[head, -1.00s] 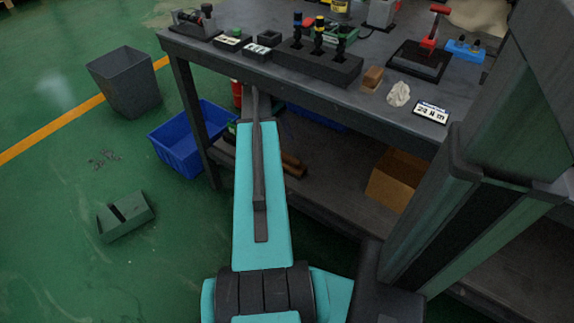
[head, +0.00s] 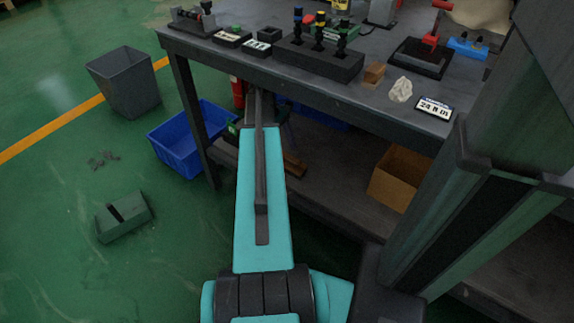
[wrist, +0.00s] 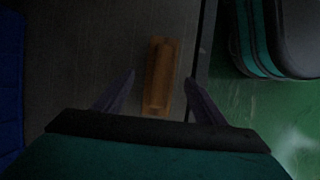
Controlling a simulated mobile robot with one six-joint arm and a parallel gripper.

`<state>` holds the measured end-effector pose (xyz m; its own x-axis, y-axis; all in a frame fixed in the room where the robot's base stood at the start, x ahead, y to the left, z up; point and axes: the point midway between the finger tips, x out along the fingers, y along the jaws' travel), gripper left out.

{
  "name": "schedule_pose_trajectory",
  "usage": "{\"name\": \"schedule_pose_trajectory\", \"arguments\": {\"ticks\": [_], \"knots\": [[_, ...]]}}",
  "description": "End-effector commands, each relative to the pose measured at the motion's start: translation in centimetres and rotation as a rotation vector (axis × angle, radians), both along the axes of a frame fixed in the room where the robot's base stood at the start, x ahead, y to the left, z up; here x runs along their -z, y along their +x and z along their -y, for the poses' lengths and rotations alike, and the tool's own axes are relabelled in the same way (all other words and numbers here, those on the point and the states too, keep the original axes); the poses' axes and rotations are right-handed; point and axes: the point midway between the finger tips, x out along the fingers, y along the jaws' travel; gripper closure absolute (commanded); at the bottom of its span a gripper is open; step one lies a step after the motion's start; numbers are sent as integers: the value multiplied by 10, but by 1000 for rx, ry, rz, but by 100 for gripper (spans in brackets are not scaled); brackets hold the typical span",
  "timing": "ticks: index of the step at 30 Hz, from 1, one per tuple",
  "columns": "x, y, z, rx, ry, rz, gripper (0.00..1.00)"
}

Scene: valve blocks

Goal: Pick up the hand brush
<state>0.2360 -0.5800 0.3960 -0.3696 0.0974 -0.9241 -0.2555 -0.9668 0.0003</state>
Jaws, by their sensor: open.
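A brown wooden piece, apparently the hand brush (wrist: 160,76), lies lengthwise on the dark lower shelf in the wrist view. Its bristles cannot be made out in the dim light. My gripper (wrist: 159,78) is open, with one finger on each side of the brush's near part; contact is not visible. In the head view, a brown piece (head: 294,165) shows on the lower shelf just right of my arm, partly hidden by it. My gripper is hidden there behind the arm, under the tabletop.
The workbench top (head: 390,112) overhangs the lower shelf (head: 330,192). A cardboard box (head: 396,180) stands on the shelf at right. A blue bin (head: 180,150) stands on the floor left of the bench leg. In the wrist view, the shelf edge (wrist: 206,45) runs right of the brush.

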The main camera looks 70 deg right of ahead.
Motion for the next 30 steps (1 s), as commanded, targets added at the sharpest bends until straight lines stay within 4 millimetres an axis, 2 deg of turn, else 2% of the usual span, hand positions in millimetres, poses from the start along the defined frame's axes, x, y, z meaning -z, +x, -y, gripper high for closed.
{"name": "schedule_pose_trajectory", "arguments": {"ticks": [1, 10, 29, 30], "knots": [[9, -3, -2, 0, 0, 0, 35], [34, -14, -6, 1, 1, -1, 35], [35, -15, -6, 0, 1, 0, 35], [35, -15, -6, 0, 1, 0, 42]]}}
